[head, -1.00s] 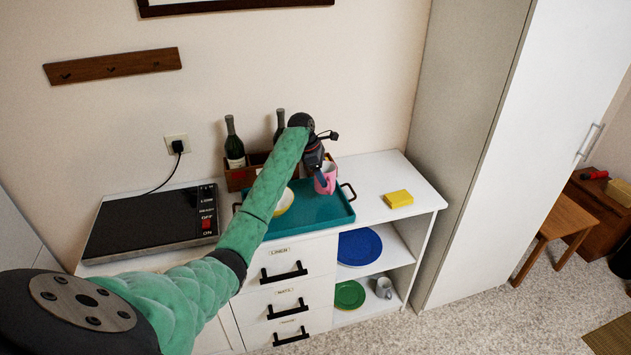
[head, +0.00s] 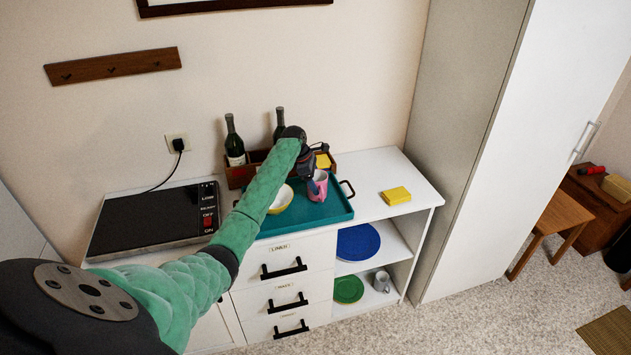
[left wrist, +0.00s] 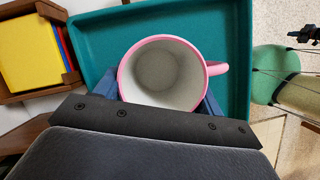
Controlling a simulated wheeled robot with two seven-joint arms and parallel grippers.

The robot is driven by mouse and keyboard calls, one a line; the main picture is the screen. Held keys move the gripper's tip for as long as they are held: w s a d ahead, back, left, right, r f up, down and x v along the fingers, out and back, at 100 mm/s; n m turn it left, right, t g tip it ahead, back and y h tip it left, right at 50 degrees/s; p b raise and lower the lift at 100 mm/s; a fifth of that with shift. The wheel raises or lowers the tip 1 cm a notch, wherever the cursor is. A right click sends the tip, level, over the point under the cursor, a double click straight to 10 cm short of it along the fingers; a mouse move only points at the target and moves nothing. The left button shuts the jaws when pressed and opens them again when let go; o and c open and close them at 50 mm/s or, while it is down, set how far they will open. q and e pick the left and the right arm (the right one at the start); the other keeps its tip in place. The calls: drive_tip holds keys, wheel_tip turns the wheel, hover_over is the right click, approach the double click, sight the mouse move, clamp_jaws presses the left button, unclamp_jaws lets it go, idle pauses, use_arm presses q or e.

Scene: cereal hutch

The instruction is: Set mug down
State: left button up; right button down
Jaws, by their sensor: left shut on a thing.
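The pink mug (head: 318,186) is at the teal tray (head: 334,213) on the white hutch top. In the left wrist view the mug (left wrist: 163,72) is seen from above, empty and white inside, its handle to the right, with the tray (left wrist: 106,30) under and around it. My left gripper (head: 311,177) is shut on the mug, a blue finger on each side in the wrist view. I cannot tell whether the mug's base touches the tray. My right gripper is out of view.
A yellow bowl (head: 281,199) is on the tray, left of the mug. A wooden box (head: 238,179) with bottles stands behind the tray. A yellow block (head: 396,196) lies on the clear right side. A black hotplate (head: 150,222) is at the left.

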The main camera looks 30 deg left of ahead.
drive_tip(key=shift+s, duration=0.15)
use_arm(q)
drive_tip(key=o, duration=0.7)
drive_tip(key=shift+f, duration=0.15)
drive_tip(key=o, duration=0.5)
drive_tip(key=shift+c, duration=0.2)
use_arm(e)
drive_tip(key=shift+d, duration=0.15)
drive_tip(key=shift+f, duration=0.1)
use_arm(q)
drive_tip(key=b+v, duration=0.3)
drive_tip(key=v, duration=0.9)
drive_tip(key=shift+b, duration=0.3)
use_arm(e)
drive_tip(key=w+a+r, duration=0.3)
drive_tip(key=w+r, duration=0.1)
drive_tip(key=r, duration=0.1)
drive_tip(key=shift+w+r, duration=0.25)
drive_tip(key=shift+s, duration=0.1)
